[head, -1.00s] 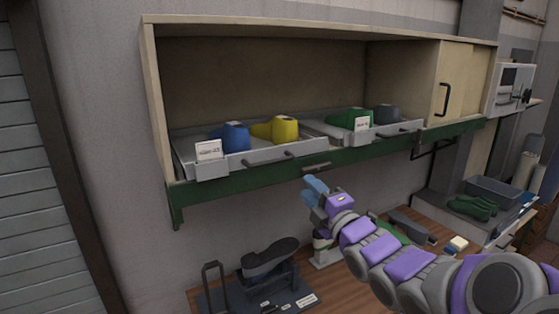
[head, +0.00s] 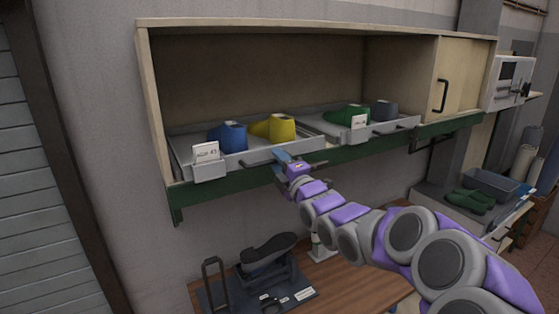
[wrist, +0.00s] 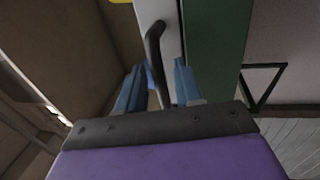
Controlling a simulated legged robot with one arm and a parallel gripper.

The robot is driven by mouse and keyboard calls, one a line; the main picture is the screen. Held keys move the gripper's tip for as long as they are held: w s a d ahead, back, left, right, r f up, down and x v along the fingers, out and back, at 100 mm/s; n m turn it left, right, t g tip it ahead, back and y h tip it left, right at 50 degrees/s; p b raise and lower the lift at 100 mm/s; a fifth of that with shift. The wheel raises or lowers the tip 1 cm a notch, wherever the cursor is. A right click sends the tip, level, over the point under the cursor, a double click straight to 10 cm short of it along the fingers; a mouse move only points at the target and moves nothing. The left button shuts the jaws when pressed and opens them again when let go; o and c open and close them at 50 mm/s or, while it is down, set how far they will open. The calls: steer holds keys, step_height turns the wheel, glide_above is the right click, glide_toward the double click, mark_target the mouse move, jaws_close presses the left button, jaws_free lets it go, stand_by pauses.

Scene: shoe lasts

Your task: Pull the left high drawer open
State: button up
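The left high drawer (head: 236,167) is a shallow grey tray on the shelf of the wall cabinet, holding a blue last (head: 228,137) and a yellow last (head: 273,128). Its dark bar handle (head: 257,162) is on the front, its right part hidden behind my gripper. My gripper (head: 283,157) is at the right part of this handle. In the wrist view, its two blue fingers (wrist: 158,88) are apart, with the curved end of the dark handle (wrist: 154,45) reaching between them. A gap shows beside the right finger; contact with the left finger is unclear.
A second grey drawer (head: 395,127) with a green and a grey last sits to the right. A green rail (head: 225,184) runs below the drawers. Beneath is a wooden bench (head: 350,285) with a last stand (head: 265,262). A sliding door (head: 455,75) closes the cabinet's right end.

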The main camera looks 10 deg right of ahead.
mark_target(261, 163)
steer(key=a, duration=0.4)
steer(key=shift+a, duration=0.3)
steer(key=shift+c, duration=1)
steer(key=d, duration=0.2)
steer(key=shift+s+d, duration=0.1)
steer(key=shift+d, duration=0.3)
jaws_close()
steer(key=shift+a, duration=0.25)
